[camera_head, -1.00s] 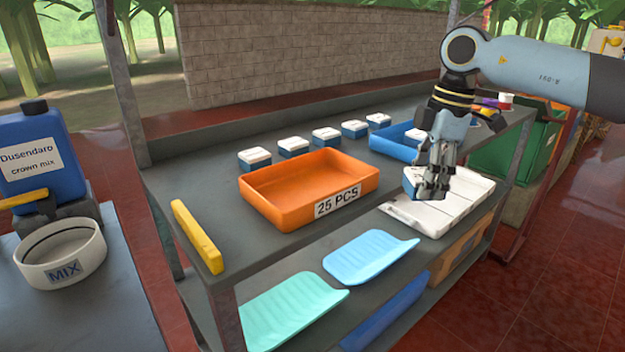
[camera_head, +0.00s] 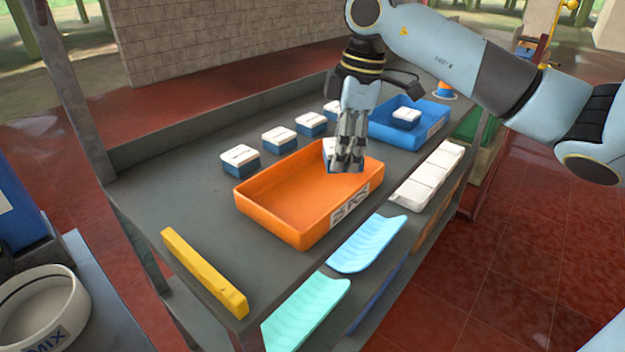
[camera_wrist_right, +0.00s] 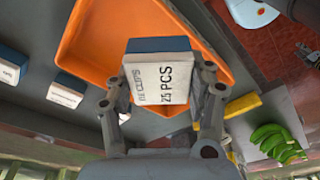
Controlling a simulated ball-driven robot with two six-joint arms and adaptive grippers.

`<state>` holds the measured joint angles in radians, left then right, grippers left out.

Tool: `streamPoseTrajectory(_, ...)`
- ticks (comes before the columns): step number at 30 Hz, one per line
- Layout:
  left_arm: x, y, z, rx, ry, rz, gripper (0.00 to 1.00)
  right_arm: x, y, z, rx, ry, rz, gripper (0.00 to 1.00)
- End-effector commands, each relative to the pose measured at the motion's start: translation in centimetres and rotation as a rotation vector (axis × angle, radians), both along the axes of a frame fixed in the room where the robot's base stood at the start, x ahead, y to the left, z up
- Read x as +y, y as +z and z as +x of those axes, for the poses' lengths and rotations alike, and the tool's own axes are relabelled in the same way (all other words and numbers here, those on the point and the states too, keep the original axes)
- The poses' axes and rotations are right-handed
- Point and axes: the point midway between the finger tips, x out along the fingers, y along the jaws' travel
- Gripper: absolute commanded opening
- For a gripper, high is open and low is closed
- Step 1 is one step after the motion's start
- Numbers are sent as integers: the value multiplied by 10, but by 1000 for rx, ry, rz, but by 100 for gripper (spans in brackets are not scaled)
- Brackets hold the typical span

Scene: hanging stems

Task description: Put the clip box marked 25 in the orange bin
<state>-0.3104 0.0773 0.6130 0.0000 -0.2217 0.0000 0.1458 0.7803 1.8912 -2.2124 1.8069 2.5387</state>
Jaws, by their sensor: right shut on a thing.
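My right gripper (camera_head: 347,160) is shut on a white and blue clip box (camera_wrist_right: 158,80). The box's white face reads "25 PCS" in the right wrist view. In the head view the box (camera_head: 328,150) is mostly hidden by the fingers, over the far right end of the orange bin (camera_head: 290,232). The bin's front label reads "25 PCS", and its visible floor is bare. In the wrist view the orange bin (camera_wrist_right: 95,30) lies behind the held box. I cannot tell whether the box touches the bin. My left gripper is not in view.
Several clip boxes (camera_head: 240,159) stand in a row behind the bin. A blue bin (camera_head: 382,131) holding one box (camera_head: 406,117) is at the back right. White boxes or a tray (camera_head: 428,177) lie at the right edge. A yellow bar (camera_head: 203,272) lies at the left front.

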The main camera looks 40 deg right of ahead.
Motion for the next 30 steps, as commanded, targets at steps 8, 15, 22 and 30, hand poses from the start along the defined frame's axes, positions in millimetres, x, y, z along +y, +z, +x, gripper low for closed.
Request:
streamPoseTrajectory(8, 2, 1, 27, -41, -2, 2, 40, 25, -27, 40, 0, 0, 4, 22)
streamPoseTrajectory(15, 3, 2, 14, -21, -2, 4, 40, 27, -44, 44, 3, 1, 0, 22)
streamPoseTrajectory(22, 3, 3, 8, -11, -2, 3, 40, 27, -71, 44, 2, 2, 0, 22)
streamPoseTrajectory(30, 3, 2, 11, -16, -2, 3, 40, 27, -73, 44, 1, 2, 0, 22)
